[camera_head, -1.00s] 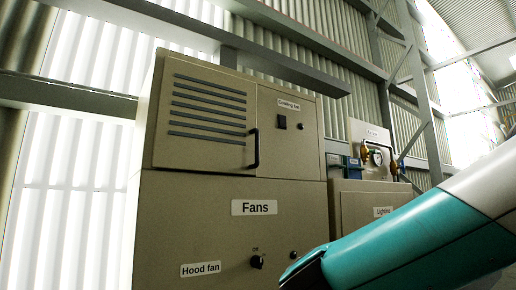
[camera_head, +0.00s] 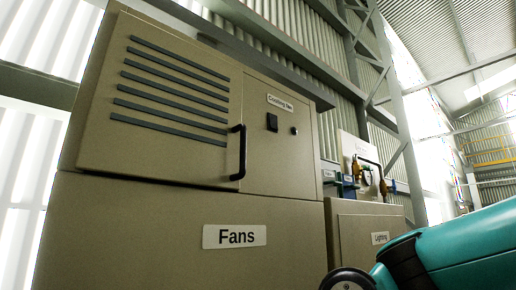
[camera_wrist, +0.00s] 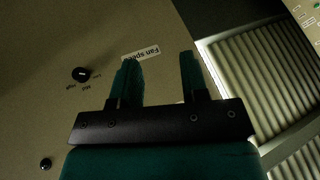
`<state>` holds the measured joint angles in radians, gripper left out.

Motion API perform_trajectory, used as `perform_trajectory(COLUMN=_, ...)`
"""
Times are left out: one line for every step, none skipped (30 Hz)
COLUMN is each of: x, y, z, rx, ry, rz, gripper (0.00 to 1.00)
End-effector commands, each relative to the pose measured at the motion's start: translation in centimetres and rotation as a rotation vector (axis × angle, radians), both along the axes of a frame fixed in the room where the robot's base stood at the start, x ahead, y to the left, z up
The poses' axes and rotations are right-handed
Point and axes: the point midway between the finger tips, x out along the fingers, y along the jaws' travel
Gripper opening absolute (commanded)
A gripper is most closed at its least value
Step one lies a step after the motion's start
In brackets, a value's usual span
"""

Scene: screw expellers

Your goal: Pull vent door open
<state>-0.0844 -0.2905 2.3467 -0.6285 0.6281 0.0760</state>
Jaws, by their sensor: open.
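The vent door (camera_head: 165,105) is a beige panel with several dark slats at the upper left of the cabinet in the head view. It looks shut, its face close to flush with the panel beside it. Its black upright handle (camera_head: 239,152) is at the door's right edge. My gripper (camera_wrist: 160,80) shows in the wrist view with two teal fingers apart and nothing between them. It is over a beige panel with a "Fan speed" label (camera_wrist: 141,53) and a black knob (camera_wrist: 81,74). The handle does not show in the wrist view. In the head view my arm is low at right, away from the handle.
Right of the door is a panel with a "Cooling fan" label and black switch (camera_head: 272,122). The "Fans" label (camera_head: 234,236) is below. A lower "Lighting" cabinet (camera_head: 365,245) stands to the right, with a gauge and pipes (camera_head: 366,175) behind it.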

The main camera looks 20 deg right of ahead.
Motion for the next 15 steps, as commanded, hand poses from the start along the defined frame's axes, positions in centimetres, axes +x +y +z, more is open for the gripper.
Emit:
perform_trajectory(x=3.8, y=-1.2, z=4.4, rx=0.069, ry=-0.114, rz=-0.077, gripper=0.41)
perform_trajectory(x=5.7, y=-2.0, z=7.1, rx=0.110, ry=-0.185, rz=-0.116, gripper=0.41)
perform_trajectory(x=8.0, y=-3.3, z=11.1, rx=0.163, ry=-0.285, rz=-0.164, gripper=0.41)
perform_trajectory(x=9.3, y=-4.4, z=14.1, rx=0.199, ry=-0.360, rz=-0.195, gripper=0.41)
perform_trajectory(x=10.4, y=-5.7, z=17.1, rx=0.229, ry=-0.434, rz=-0.222, gripper=0.41)
perform_trajectory(x=11.3, y=-7.4, z=21.0, rx=0.263, ry=-0.530, rz=-0.251, gripper=0.41)
perform_trajectory(x=11.6, y=-8.5, z=23.7, rx=0.284, ry=-0.598, rz=-0.265, gripper=0.41)
perform_trajectory(x=11.7, y=-9.6, z=26.3, rx=0.299, ry=-0.662, rz=-0.276, gripper=0.41)
perform_trajectory(x=11.5, y=-10.8, z=29.4, rx=0.313, ry=-0.741, rz=-0.283, gripper=0.41)
perform_trajectory(x=11.2, y=-11.7, z=31.5, rx=0.319, ry=-0.792, rz=-0.286, gripper=0.41)
perform_trajectory(x=10.8, y=-12.3, z=33.2, rx=0.322, ry=-0.837, rz=-0.286, gripper=0.41)
perform_trajectory(x=10.1, y=-13.0, z=35.3, rx=0.323, ry=-0.890, rz=-0.279, gripper=0.41)
perform_trajectory(x=9.6, y=-13.3, z=36.6, rx=0.320, ry=-0.924, rz=-0.274, gripper=0.41)
perform_trajectory(x=9.2, y=-13.6, z=37.7, rx=0.319, ry=-0.952, rz=-0.269, gripper=0.41)
perform_trajectory(x=8.6, y=-13.9, z=38.8, rx=0.314, ry=-0.982, rz=-0.261, gripper=0.41)
